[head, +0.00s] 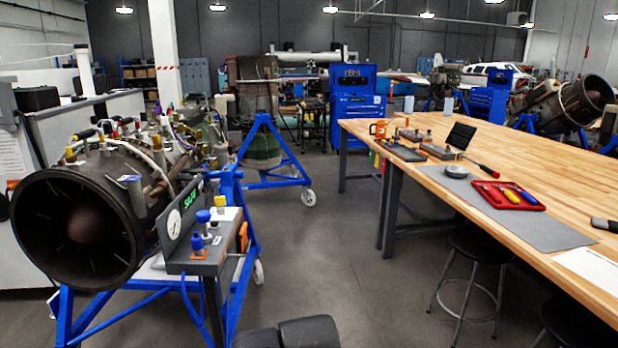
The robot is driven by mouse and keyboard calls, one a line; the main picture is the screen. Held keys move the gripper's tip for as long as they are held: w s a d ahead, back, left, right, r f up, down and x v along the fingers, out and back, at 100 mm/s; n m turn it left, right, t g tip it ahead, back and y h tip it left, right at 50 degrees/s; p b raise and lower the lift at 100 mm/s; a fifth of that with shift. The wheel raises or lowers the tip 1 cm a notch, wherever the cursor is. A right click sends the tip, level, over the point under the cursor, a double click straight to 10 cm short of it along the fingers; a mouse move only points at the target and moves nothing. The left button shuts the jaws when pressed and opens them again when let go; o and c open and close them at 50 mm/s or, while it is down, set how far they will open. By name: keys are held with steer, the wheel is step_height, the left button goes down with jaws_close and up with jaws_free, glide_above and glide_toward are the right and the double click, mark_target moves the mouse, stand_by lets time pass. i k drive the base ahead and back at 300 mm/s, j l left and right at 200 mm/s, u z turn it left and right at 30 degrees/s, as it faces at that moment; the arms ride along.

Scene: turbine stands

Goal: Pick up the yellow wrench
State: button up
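I cannot make out a yellow wrench for certain. A red tray (536,208) on the right workbench holds several hand tools with red, yellow and blue handles. The yellow-handled tool (511,196) lies in the middle of the tray, but its type is too small to tell. My gripper cannot be seen. A dark rounded part at the bottom centre edge seems to be mine, and it is well apart from the tray.
The wooden workbench (570,180) fills the right side, with a grey mat (545,236) and stools (480,246) in front. A turbine engine (85,215) on a blue stand (125,306) blocks the left. Grey floor (330,240) lies open between them.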

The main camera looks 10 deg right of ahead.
mark_target(512, 199)
steer(key=z, duration=1.6)
